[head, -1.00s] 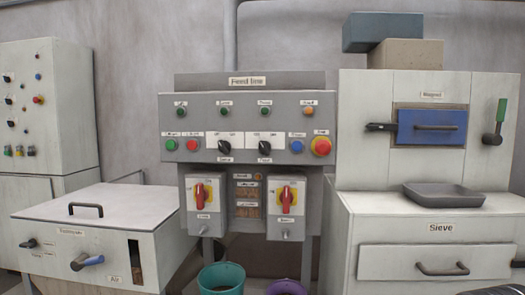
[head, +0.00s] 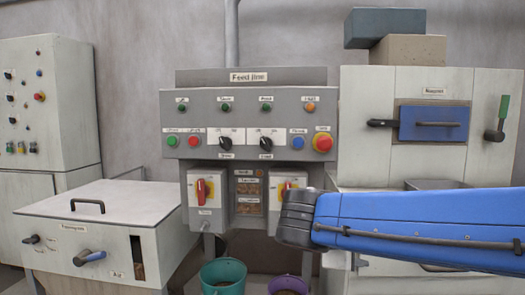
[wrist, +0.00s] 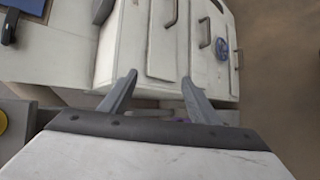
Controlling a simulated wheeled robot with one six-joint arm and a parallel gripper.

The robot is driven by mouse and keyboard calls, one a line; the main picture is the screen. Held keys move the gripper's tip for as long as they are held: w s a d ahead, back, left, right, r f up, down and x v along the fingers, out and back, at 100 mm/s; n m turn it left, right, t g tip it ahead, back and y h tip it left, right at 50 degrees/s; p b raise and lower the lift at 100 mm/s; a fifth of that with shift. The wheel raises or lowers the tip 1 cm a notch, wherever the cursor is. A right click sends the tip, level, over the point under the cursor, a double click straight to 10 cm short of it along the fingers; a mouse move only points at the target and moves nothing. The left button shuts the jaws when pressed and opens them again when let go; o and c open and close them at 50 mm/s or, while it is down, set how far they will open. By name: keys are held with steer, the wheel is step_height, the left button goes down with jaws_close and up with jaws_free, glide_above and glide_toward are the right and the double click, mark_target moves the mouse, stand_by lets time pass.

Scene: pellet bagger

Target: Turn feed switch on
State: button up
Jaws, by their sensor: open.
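The grey Feed line panel (head: 245,108) stands in the middle of the head view. It carries two black rotary switches side by side, a left one (head: 225,144) and a right one (head: 265,144). The small labels below them are hard to read; the right one looks like the feed switch, and I cannot tell its setting for sure. My gripper (wrist: 158,85) shows in the wrist view with its two fingers apart and nothing between them. It points toward the white cabinet with drawers, away from the switches. The head view does not show its fingers.
The left red isolator (head: 202,188) is clear. Buckets, teal (head: 223,277) and purple (head: 288,284), stand below. Space before the upper panel is free.

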steer(key=w+a+r+n+t, duration=0.2)
steer(key=a+r+t, duration=0.1)
steer(key=a+r, duration=0.3)
steer(key=w+a+r+n+t, duration=0.2)
steer(key=a+r, duration=0.1)
steer(key=a, duration=0.5)
steer(key=n+t, duration=0.2)
steer(key=t, duration=0.3)
glide_toward(264, 145)
steer(key=x, duration=0.8)
steer(key=shift+w+d, duration=0.2)
steer(key=shift+w, duration=0.1)
steer(key=c, duration=1.1)
steer(key=shift+o, duration=0.2)
